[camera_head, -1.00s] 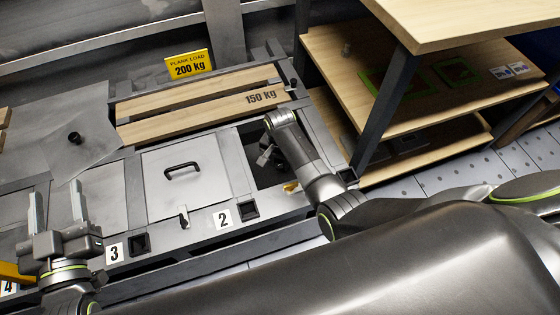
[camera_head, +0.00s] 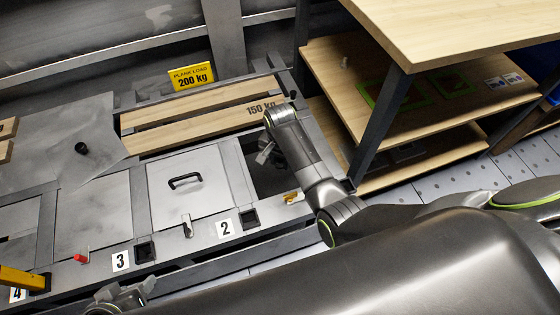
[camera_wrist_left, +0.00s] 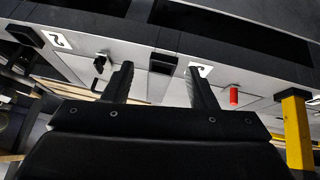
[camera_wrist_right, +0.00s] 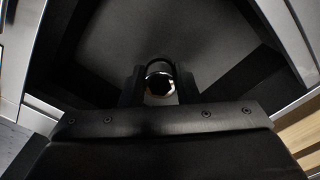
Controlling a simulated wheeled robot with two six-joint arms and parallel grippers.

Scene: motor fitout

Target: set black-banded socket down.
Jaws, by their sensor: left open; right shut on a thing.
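The black-banded socket (camera_wrist_right: 160,84) shows end-on in the right wrist view, a shiny round piece with a dark band around it. My right gripper (camera_wrist_right: 159,90) is shut on it, one finger on each side. In the head view my right gripper (camera_head: 266,152) reaches down into the open dark bay (camera_head: 275,181) beside number 2; the socket cannot be made out there. A dark floor lies behind the socket in the right wrist view; I cannot tell whether they touch. My left gripper (camera_wrist_left: 160,84) is open and empty, at the lower left edge of the head view.
A lidded bay with a black handle (camera_head: 186,181) lies left of the open bay. Two wooden planks (camera_head: 200,112) and a yellow load sign (camera_head: 191,77) are behind. A wooden shelf unit (camera_head: 440,90) stands right. A red peg (camera_head: 81,258) and yellow post (camera_head: 22,278) are at left.

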